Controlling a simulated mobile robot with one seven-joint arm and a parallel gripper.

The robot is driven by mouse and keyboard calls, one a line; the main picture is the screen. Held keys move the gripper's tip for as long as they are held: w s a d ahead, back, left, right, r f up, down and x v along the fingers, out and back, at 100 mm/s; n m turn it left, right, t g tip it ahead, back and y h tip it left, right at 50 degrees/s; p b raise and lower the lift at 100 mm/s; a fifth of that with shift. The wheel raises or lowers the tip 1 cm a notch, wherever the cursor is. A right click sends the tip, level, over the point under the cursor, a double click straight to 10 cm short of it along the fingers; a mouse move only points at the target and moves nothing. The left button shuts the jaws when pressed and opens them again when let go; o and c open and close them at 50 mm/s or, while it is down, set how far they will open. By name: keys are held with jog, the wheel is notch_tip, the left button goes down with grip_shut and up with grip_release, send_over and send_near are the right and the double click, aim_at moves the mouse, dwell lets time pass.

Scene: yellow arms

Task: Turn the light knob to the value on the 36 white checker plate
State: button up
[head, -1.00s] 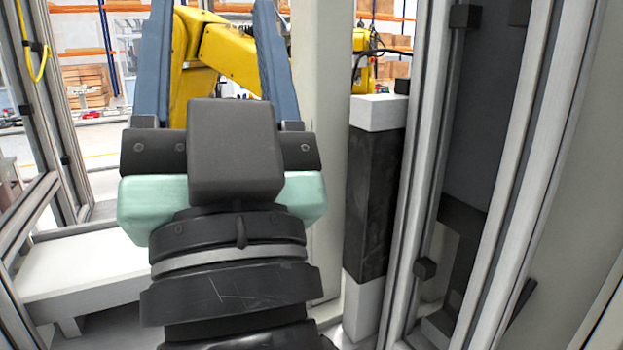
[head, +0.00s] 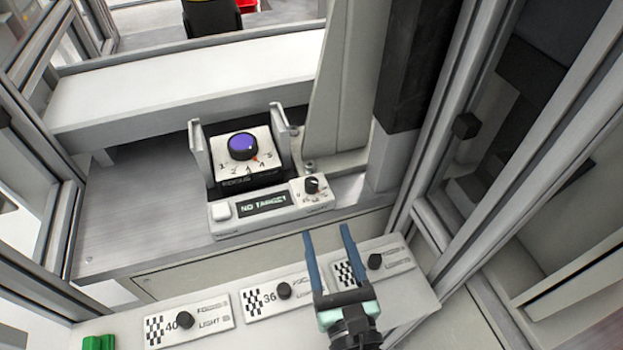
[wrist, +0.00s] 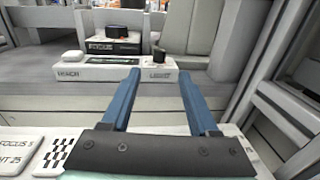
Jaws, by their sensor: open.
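The light knob (head: 312,185) is a small black knob at the right end of a white control box (head: 230,229) on the bench. It also shows in the wrist view (wrist: 158,54), ahead of my fingers. The 36 white checker plate (head: 262,309) lies on the near ledge with a black knob on it; its small print is unclear in the head view. A plate (wrist: 18,152) at the left of the wrist view reads "FOCUS 3" and "GHT 25"; its number is out of frame. My gripper (head: 330,242) is open and empty, apart from the light knob, over the ledge.
A blue-topped focus knob (head: 242,146) stands behind a display (head: 263,204) reading "NO TARGET", between two grey uprights. A 40 plate (head: 188,325) and another checker plate (head: 400,262) flank the 36 plate. Grey frame posts (head: 455,140) rise at the right.

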aim_at(313, 188)
jog(key=p+x, duration=0.1)
jog(key=x, duration=1.1)
jog(key=shift+w+r, duration=0.1)
jog(key=shift+w, duration=0.1)
grip_shut()
